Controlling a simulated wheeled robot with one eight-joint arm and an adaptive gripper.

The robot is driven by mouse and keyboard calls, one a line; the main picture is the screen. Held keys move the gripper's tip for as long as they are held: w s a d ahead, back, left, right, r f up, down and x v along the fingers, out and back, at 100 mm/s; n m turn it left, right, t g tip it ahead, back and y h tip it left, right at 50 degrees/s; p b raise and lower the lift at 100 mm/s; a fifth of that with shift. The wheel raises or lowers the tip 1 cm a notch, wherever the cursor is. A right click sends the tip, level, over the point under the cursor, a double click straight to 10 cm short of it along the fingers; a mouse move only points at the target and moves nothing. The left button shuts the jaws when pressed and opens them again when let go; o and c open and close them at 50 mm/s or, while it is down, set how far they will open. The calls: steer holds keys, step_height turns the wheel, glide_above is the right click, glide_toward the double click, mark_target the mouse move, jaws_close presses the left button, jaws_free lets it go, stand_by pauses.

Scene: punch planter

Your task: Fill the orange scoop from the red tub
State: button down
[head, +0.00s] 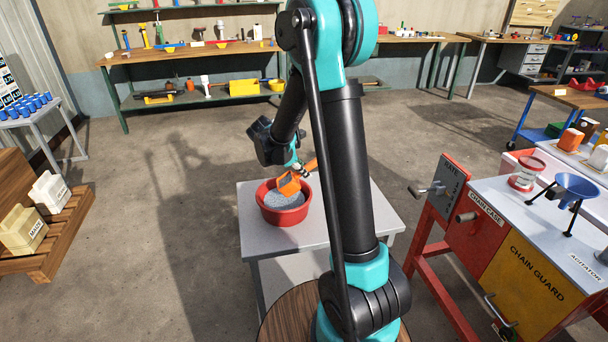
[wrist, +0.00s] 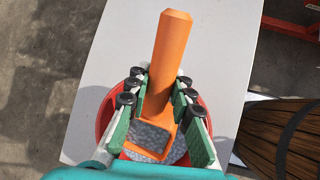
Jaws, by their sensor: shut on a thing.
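The red tub (head: 284,217) stands on a small grey table and holds grey-blue granules (head: 283,199). In the wrist view the tub's rim (wrist: 105,115) shows on both sides of my gripper. The orange scoop (head: 288,183) is over the tub, its bowl at or just above the granules; I cannot tell if it touches them. My gripper (head: 297,167) is shut on the scoop. In the wrist view the fingers (wrist: 160,87) lie on both sides of the scoop's handle (wrist: 172,45). Grey shows within the scoop's bowl frame (wrist: 147,138), but I cannot tell whether it is filled.
The grey table (head: 252,242) has bare room around the tub. At right stands a red and yellow machine (head: 520,270) with a blue funnel (head: 570,188) and a clear red-rimmed jar (head: 526,174) on top. A wooden barrel (wrist: 280,135) is right of the table in the wrist view.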

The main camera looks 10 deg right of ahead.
steer(key=shift+r, duration=0.5)
steer(key=shift+s+d+y, duration=0.1)
steer(key=shift+d+y, duration=0.55)
steer(key=shift+y, duration=0.25)
steer(key=y, duration=0.1)
steer(key=d+y, duration=0.1)
steer(key=y, duration=0.1)
steer(key=d+m+y, duration=0.1)
steer(key=shift+f+y, duration=0.3)
steer(key=shift+y, duration=0.1)
